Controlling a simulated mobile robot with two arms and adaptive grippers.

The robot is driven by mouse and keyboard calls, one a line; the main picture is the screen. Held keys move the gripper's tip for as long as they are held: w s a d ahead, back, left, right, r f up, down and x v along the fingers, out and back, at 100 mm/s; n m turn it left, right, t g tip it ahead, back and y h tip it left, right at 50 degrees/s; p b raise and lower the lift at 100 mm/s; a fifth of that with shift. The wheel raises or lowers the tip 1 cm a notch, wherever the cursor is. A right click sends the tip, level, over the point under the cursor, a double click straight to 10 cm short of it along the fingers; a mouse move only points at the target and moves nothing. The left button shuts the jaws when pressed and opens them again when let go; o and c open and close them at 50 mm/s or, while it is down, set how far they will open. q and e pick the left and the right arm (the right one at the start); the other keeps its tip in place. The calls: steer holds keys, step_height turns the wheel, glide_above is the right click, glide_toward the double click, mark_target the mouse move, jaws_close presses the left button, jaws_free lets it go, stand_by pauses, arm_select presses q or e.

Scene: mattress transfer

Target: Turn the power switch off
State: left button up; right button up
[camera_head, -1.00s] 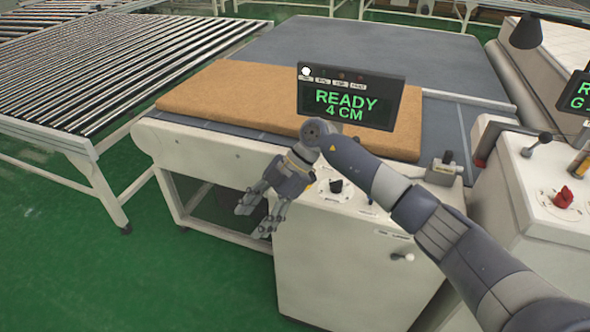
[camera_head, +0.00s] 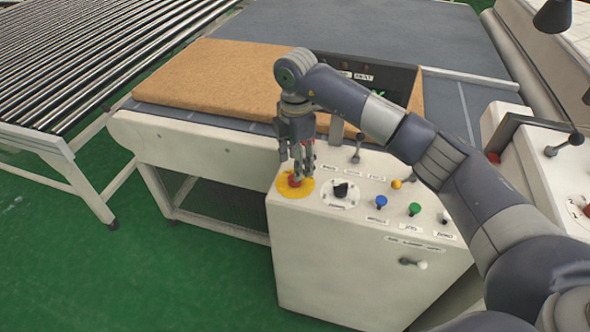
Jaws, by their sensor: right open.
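My right gripper (camera_head: 298,172) is open and points down over the left end of the white control box (camera_head: 350,260). Its fingertips are right at a red button (camera_head: 295,181) on a yellow disc (camera_head: 306,190) and partly hide it; I cannot tell whether they touch it. Just right of it is a black rotary knob (camera_head: 340,190) on a round white plate. The labels are too small to read, so I cannot tell which control is the power switch. My left gripper is not in view.
Blue (camera_head: 381,201), green (camera_head: 414,209) and white (camera_head: 444,217) buttons sit farther right on the panel. A small lever (camera_head: 357,150) stands behind. A brown mattress (camera_head: 220,80) lies on the machine bed.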

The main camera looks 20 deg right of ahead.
steer(key=f, duration=0.3)
steer(key=shift+w+f+p, duration=0.25)
steer(key=shift+w+p, duration=0.05)
steer(key=shift+p, duration=0.05)
step_height(320, 180, down, 2)
steer(key=shift+f, duration=0.1)
steer(key=c, duration=0.3)
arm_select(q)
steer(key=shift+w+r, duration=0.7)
arm_select(e)
steer(key=c, duration=0.8)
